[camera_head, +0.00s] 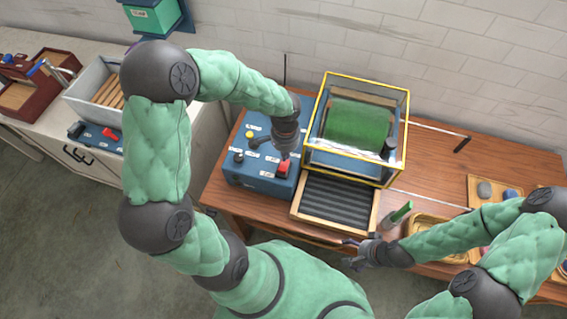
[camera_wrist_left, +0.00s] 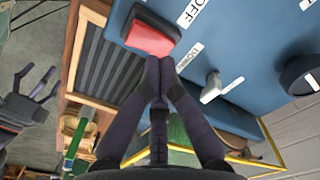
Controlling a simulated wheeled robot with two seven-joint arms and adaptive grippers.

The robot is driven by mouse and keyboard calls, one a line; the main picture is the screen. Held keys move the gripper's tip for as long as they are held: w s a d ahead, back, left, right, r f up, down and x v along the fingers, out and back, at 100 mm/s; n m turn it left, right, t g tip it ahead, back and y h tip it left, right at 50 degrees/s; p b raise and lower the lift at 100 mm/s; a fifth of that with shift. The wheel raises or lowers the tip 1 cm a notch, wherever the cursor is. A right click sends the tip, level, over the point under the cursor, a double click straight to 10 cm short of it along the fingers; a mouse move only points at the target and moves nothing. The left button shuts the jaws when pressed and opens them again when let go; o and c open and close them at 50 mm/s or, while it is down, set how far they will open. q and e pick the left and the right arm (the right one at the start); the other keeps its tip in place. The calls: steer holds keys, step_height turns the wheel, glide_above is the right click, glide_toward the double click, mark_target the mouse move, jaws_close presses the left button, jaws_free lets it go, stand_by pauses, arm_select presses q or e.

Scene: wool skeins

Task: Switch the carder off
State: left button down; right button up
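The carder's blue control box (camera_head: 245,180) stands on the wooden table, with the red switch (camera_head: 283,169) at its front right corner. The red switch also shows in the left wrist view (camera_wrist_left: 152,36), near a label reading OFF (camera_wrist_left: 306,5). My left gripper (camera_head: 284,155) is over the box beside the red switch. In the left wrist view its fingers (camera_wrist_left: 160,65) are together and empty, tips close to the switch; contact cannot be told. The green drum (camera_head: 357,125) sits inside a yellow-edged clear guard (camera_head: 405,120). My right gripper (camera_head: 352,253) is open and empty near the table's front edge.
The box also carries a yellow knob (camera_head: 250,134), a black knob (camera_head: 238,157) and a small lever (camera_wrist_left: 211,88). A dark ribbed tray (camera_head: 337,200) lies before the guard. A green-handled tool (camera_head: 401,212) and a basket (camera_head: 425,222) are to the right.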

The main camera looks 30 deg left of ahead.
arm_select(q)
steer(key=shift+r+p, duration=1.4)
steer(key=shift+r, duration=0.75)
